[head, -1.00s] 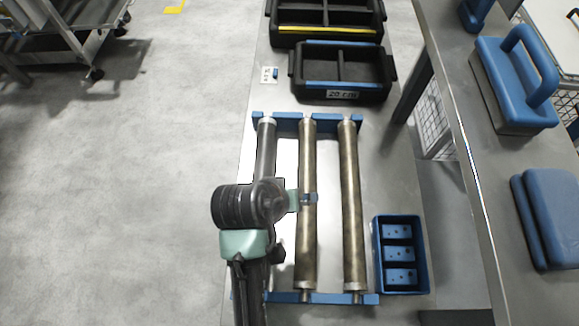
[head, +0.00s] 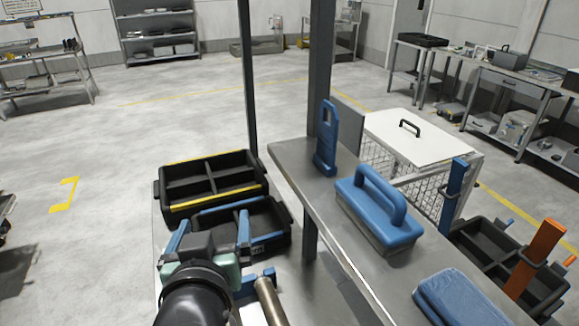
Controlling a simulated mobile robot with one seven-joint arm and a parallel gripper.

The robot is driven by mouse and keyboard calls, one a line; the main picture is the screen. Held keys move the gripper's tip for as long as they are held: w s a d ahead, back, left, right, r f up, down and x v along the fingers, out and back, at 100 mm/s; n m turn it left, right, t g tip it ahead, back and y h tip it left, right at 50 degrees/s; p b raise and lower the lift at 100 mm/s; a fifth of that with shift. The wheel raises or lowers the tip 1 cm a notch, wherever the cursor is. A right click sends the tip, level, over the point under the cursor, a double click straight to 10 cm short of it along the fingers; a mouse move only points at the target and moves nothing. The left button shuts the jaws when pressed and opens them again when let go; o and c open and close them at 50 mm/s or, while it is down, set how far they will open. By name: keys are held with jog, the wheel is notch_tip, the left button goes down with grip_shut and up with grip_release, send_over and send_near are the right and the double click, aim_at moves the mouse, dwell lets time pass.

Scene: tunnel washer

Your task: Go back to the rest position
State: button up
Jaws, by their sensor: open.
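My gripper (head: 212,232) is at the lower left of the head view. Its two blue fingers are spread apart with nothing between them. My dark arm wrist is below it, at the bottom edge. The fingers show in front of a black divided tray (head: 268,240) with a blue edge. The end of one metal roller (head: 268,298) shows to the right of my wrist, by a blue bracket (head: 262,276). The other rollers are hidden or out of view.
A black tray with a yellow edge (head: 215,203) sits behind. On the right, a steel table (head: 300,170) holds a blue-handled block (head: 375,210), folded blue cloths (head: 455,298) and an upright blue tool (head: 326,140). A dark post (head: 248,80) stands ahead. The floor at left is open.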

jog(key=s+d+r+m+t, duration=0.1)
jog(key=d+r+t, duration=0.2)
jog(key=r, duration=0.7)
jog(key=d+r+m+t, duration=0.1)
jog(key=d+r+t, duration=0.25)
jog(key=r, duration=0.65)
jog(key=s+d+r+t+h, duration=0.1)
jog(key=s+d+r+t, duration=0.1)
jog(key=r, duration=0.5)
jog(key=s+d+r+t+h, duration=0.1)
jog(key=s+d+r+t, duration=0.1)
jog(key=s+r+t, duration=0.2)
jog(key=s+r, duration=0.3)
jog(key=r, duration=0.1)
jog(key=shift+s+d+m, duration=0.25)
jog(key=shift+m, duration=0.05)
